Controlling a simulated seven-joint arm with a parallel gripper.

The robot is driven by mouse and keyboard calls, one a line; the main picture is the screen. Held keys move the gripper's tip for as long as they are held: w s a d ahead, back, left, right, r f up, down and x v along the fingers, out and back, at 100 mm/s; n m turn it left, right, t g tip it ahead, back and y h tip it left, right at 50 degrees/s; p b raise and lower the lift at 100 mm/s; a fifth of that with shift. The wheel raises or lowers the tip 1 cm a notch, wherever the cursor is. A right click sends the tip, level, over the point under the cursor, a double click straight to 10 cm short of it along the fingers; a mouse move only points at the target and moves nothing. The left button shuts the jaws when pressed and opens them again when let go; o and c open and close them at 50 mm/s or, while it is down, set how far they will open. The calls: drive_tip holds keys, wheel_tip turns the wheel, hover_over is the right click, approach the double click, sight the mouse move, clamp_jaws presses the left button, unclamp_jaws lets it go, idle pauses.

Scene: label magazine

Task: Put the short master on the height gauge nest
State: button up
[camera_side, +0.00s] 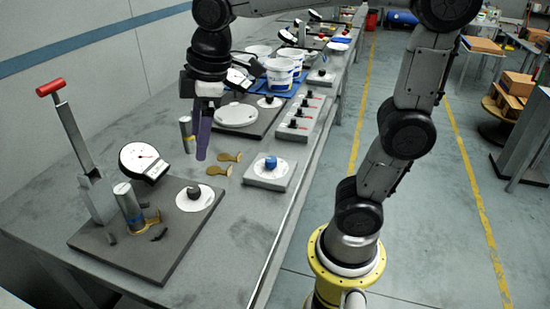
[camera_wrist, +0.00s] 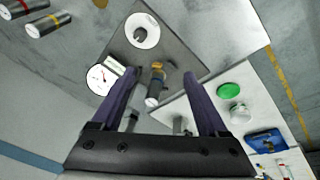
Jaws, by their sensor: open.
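The height gauge stands on a dark base plate (camera_side: 150,240), with a red-handled lever (camera_side: 70,120) and a white dial (camera_side: 143,160). A silver cylinder with a blue band (camera_side: 128,207) stands on this plate beside brass-coloured parts at the nest; it also shows in the wrist view (camera_wrist: 153,99). Another silver cylinder (camera_side: 187,135) stands behind my gripper. The wrist view shows a yellow-banded cylinder (camera_wrist: 48,25) and a red-banded one (camera_wrist: 22,8). I cannot tell which master is the short one. My gripper (camera_side: 201,157) is open and empty above the bench; its purple fingers show apart in the wrist view (camera_wrist: 162,74).
A white disc with a dark knob (camera_side: 194,197) is on the gauge plate. Brass tags (camera_side: 219,170) and a grey block with a blue knob (camera_side: 270,165) lie to the right. White tubs (camera_side: 280,76) stand farther back.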

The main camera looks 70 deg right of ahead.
drive_tip(key=s+d+f+m+t, duration=0.1)
drive_tip(key=s+d+f+m, duration=0.1)
drive_tip(key=s, duration=0.4)
drive_tip(key=s+d+f+m+t, duration=0.1)
drive_tip(key=s+f+m, duration=0.2)
drive_tip(key=s+m, duration=0.2)
drive_tip(key=s, duration=0.2)
drive_tip(key=shift+s+d+f+m+t, duration=0.15)
drive_tip(key=shift+s+d+m+t, duration=0.15)
drive_tip(key=shift+d, duration=0.05)
